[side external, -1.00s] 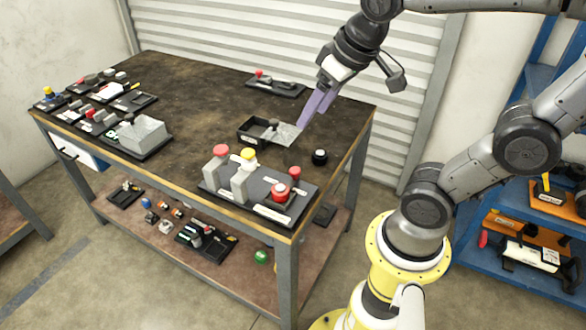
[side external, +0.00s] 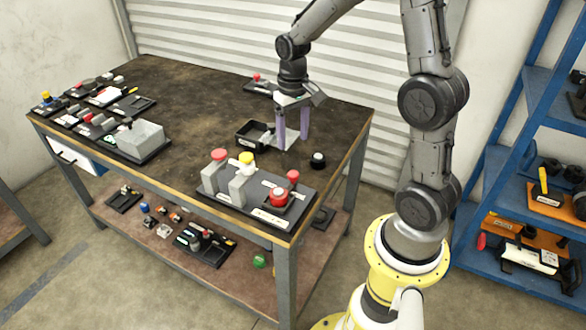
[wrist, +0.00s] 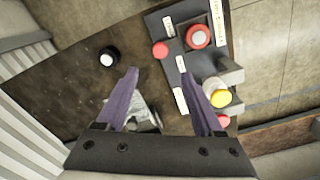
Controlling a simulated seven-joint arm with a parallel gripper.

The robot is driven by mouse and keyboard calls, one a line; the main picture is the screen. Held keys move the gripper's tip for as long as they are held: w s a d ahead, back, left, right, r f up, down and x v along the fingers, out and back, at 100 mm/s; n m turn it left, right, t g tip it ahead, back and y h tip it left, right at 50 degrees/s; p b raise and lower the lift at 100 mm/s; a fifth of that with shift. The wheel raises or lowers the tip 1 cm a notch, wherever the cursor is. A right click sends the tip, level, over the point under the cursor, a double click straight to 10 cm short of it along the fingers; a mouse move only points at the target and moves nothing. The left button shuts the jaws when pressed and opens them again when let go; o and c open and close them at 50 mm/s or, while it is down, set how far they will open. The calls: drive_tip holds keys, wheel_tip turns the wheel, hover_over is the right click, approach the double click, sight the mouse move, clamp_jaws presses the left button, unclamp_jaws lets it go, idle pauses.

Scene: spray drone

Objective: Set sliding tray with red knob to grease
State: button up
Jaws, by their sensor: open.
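My gripper (side external: 292,142) has two purple fingers, apart and empty, pointing down above the table near the open black box with a grey plate (side external: 256,137). It also shows in the wrist view (wrist: 158,73). A black panel (side external: 228,198) stands at the table's front right. It carries a small red knob (side external: 293,175), a large red button (side external: 278,195), and grey uprights topped by a red knob (side external: 218,155) and a yellow knob (side external: 246,158). The small red knob also shows in the wrist view (wrist: 160,50). Labels are too small to read; I cannot tell which part is the sliding tray.
A black base with a red knob (side external: 257,78) lies at the table's back edge. A grey block (side external: 140,138) and several small panels occupy the left. The table's middle is clear.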

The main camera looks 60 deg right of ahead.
sight(293, 173)
wheel_tip(293, 173, down, 11)
drive_tip(key=shift+f, duration=0.2)
idle(0.3)
clamp_jaws()
drive_tip(key=shift+r, duration=0.1)
idle(1.2)
